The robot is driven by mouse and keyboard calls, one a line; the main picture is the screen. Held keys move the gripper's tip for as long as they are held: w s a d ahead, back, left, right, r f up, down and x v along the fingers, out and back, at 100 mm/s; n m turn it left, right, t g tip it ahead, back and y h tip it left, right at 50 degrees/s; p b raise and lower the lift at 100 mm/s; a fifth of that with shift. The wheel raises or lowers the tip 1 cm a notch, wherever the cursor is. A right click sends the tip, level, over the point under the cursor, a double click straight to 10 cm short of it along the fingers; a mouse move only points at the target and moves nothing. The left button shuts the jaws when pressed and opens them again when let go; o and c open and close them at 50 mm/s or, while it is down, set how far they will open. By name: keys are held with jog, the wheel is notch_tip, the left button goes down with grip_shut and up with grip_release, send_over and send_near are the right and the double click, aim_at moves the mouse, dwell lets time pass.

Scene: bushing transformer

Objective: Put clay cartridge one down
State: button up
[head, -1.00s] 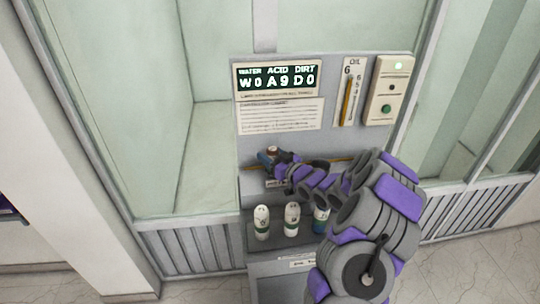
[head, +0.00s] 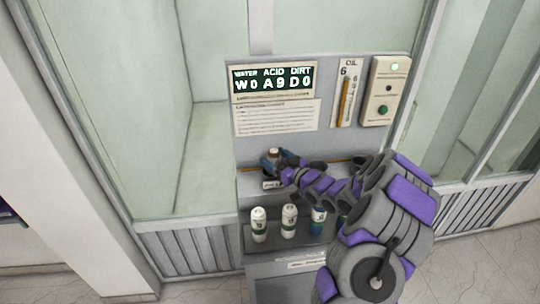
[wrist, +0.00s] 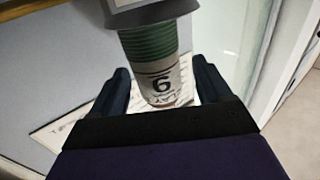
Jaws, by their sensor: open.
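A cartridge (wrist: 150,50) with a ribbed green band and a white label shows between my gripper's fingers in the wrist view. Its label carries a large digit and lettering that seems to end in "LAY". My gripper (wrist: 163,82) is open, with one finger on each side of the cartridge and visible gaps between. In the head view, my gripper (head: 272,159) is at the ledge below the display panel. A grey part covers one end of the cartridge in the wrist view.
Above are the display (head: 274,79), the oil gauge (head: 347,92) and a button box (head: 386,91). Glass walls flank the machine.

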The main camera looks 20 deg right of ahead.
jog(key=v, duration=0.4)
jog(key=shift+s+a, duration=0.15)
jog(key=shift+a, duration=0.1)
jog(key=shift+s+d+p, duration=0.1)
jog(key=shift+p, duration=0.2)
jog(key=shift+d, duration=0.15)
